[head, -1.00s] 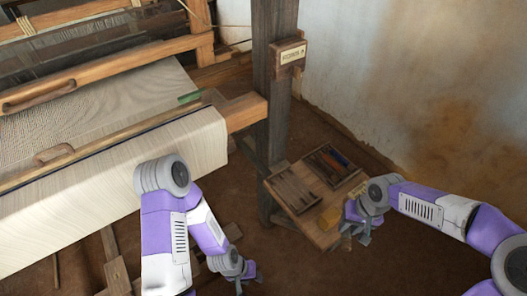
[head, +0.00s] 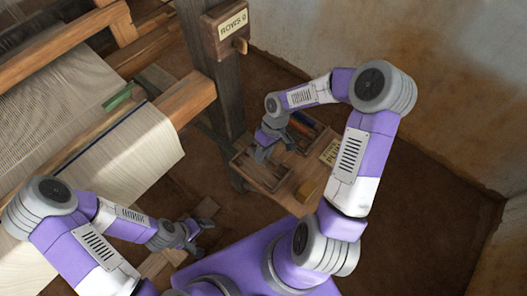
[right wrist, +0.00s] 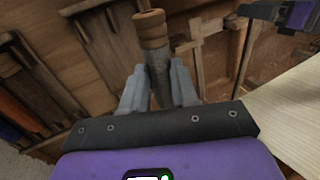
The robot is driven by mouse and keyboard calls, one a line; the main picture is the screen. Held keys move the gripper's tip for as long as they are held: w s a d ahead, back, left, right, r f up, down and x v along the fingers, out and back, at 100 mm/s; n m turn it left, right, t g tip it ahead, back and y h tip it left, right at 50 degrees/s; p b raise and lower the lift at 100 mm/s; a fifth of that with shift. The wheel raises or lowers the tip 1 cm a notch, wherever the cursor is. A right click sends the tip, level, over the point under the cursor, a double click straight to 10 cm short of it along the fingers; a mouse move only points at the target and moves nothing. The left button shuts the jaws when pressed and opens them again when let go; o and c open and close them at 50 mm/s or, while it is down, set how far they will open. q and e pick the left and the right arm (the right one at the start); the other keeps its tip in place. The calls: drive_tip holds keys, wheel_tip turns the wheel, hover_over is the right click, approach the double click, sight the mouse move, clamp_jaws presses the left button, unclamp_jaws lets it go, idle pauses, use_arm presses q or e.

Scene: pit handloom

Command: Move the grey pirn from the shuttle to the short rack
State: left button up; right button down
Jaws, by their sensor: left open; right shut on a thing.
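My right gripper (head: 263,150) is over the left, slotted part of the low wooden board. In the right wrist view its fingers (right wrist: 159,85) are shut on the grey pirn (right wrist: 157,66), which has a brown wooden head toward the top of that view. In the head view the pirn is too small to make out. A slotted wooden tray (head: 244,166) lies under and beside the gripper; I cannot tell whether it is the short rack. I cannot make out the shuttle for certain. My left gripper (head: 196,229) is open and empty, low near the loom's front.
Coloured pirns (head: 302,122) lie behind my right gripper, partly hidden by its arm. A dark post (head: 213,85) carries a sign box (head: 228,25). The loom's cloth (head: 128,160) is at left.

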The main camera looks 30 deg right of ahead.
drive_tip(key=shift+s+d+f+n, duration=0.2)
drive_tip(key=shift+f+n, duration=0.1)
drive_tip(key=shift+f, duration=0.3)
wheel_tip(320, 180, down, 6)
drive_tip(key=b, duration=0.5)
drive_tip(key=shift+r, duration=0.15)
drive_tip(key=shift+f+b, duration=0.85)
drive_tip(key=shift+f, duration=0.45)
drive_tip(key=shift+c, duration=2.4)
unclamp_jaws()
drive_tip(key=shift+r, duration=0.15)
